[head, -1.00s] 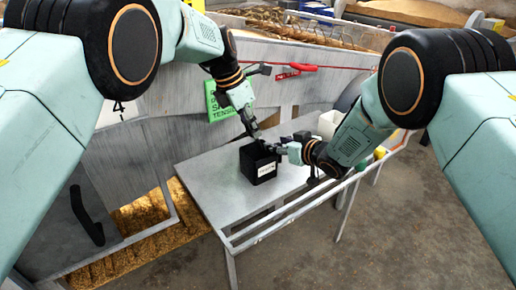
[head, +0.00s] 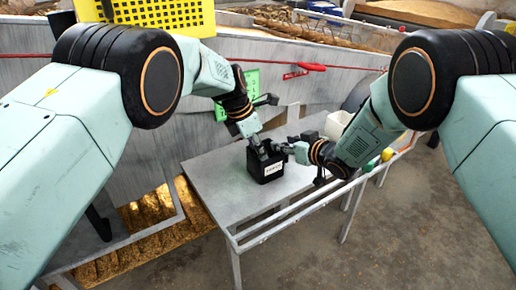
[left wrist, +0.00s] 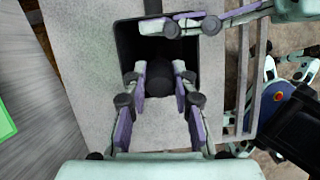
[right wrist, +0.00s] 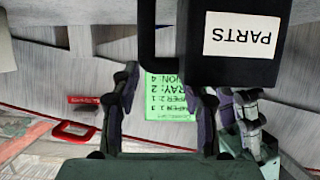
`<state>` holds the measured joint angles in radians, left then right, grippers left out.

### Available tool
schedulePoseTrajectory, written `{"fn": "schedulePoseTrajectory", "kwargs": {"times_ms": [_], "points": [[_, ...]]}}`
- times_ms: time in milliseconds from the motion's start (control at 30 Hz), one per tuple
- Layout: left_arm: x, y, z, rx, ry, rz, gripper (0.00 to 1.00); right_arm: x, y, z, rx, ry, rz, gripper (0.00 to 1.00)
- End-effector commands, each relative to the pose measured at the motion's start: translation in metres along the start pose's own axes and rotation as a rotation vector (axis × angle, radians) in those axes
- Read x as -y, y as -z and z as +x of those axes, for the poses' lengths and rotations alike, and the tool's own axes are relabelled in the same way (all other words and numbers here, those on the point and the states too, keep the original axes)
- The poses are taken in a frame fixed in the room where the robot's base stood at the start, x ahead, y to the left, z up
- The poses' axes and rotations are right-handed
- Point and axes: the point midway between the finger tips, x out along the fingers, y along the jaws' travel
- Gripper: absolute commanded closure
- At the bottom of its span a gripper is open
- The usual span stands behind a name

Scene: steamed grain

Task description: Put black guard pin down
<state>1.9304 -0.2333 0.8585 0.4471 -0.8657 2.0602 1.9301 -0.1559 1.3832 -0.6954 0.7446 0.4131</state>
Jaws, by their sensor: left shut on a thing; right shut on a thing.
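A black box (head: 268,168) with a white PARTS label stands on the grey table (head: 215,175). My left gripper (head: 262,150) reaches down over the box's open top. In the left wrist view its fingers close on a dark round piece (left wrist: 160,82), apparently the black guard pin, at the box's near edge. Its lower end is hidden. My right gripper (head: 290,148) is at the box's right side. In the right wrist view the box (right wrist: 230,70) has a black handle (right wrist: 147,35) extending between the right fingers; the exact contact is unclear.
A white container (head: 337,124) and small dark items stand at the table's back right. A green sign (right wrist: 168,98) hangs behind. The table's left part is clear.

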Motion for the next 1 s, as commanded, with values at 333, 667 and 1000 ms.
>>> {"fn": "schedulePoseTrajectory", "kwargs": {"times_ms": [333, 667, 1000], "points": [[0.0, 0.0, 0.001, 0.0, 0.0, 0.0, 0.64, 0.0, 0.0, 0.0, -0.001, 0.0, 0.0, 0.89], [-0.001, -0.001, -0.028, 0.001, -0.002, -0.001, 0.64, 0.0, 0.0, 0.0, -0.001, 0.0, 0.0, 0.89], [0.0, -0.001, -0.096, 0.0, -0.001, -0.001, 0.64, 0.0, 0.001, 0.0, -0.001, 0.0, 0.0, 0.89]]}}
